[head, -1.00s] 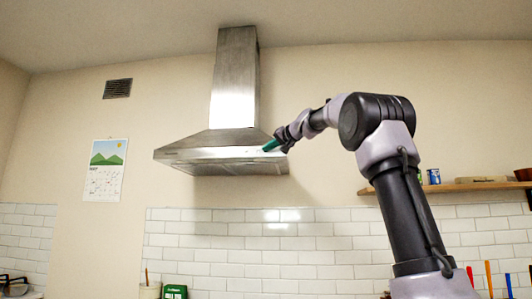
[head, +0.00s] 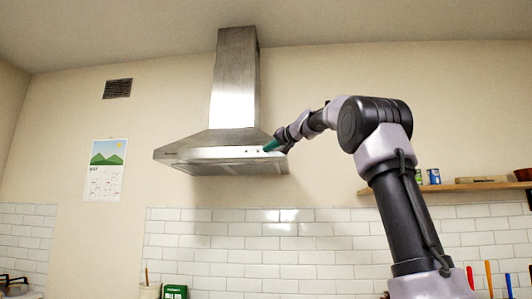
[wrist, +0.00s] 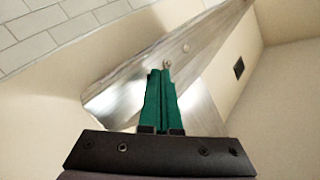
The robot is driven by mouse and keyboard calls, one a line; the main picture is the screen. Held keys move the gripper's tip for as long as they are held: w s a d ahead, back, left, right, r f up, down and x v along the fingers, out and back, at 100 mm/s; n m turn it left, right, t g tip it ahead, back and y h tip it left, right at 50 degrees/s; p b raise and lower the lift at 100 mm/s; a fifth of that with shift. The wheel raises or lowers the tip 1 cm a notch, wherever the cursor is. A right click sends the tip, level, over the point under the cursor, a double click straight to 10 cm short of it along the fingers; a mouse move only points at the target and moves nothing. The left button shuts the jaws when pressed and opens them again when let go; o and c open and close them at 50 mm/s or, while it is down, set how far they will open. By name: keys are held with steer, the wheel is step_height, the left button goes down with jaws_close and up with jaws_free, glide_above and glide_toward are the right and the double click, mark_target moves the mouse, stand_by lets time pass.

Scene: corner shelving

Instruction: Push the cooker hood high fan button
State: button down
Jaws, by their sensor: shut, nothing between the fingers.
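The steel cooker hood (head: 235,95) hangs on the wall, and its front band (head: 205,154) carries small round buttons (head: 248,150). My gripper (head: 267,147) has green fingers, closed together and empty, at the right part of this band. In the wrist view the finger tips (wrist: 161,72) are right at one small round button (wrist: 167,64); I cannot tell whether they touch it. A second button (wrist: 186,47) lies further along the band, clear of the fingers. Any button behind the fingers is hidden. No button labels can be read.
A calendar (head: 105,170) and a dark vent (head: 117,88) are on the wall at left. The wall around the hood is otherwise bare, with white tiles (head: 250,230) below.

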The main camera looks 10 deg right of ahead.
steer(key=shift+s+a, duration=0.15)
steer(key=shift+s, duration=0.4)
steer(key=shift+s, duration=0.1)
steer(key=s, duration=0.1)
steer(key=s+a, duration=0.1)
steer(key=s, duration=0.1)
steer(key=s+a, duration=0.1)
steer(key=s, duration=0.1)
steer(key=shift+s, duration=0.25)
stand_by(0.3)
steer(key=s+d+f+g+h, duration=0.1)
steer(key=s+d+f+g, duration=0.1)
steer(key=s+f, duration=1)
steer(key=s+d+f+m+g+h, duration=0.1)
steer(key=s+d+f+g+h, duration=0.1)
steer(key=s+f, duration=1)
steer(key=s+d+f+m+g+h, duration=0.1)
steer(key=s+f+g+h, duration=0.1)
steer(key=s+f, duration=1.1)
step_height(320, 180, down, 2)
steer(key=shift+d+g, duration=0.4)
steer(key=shift+g, duration=0.4)
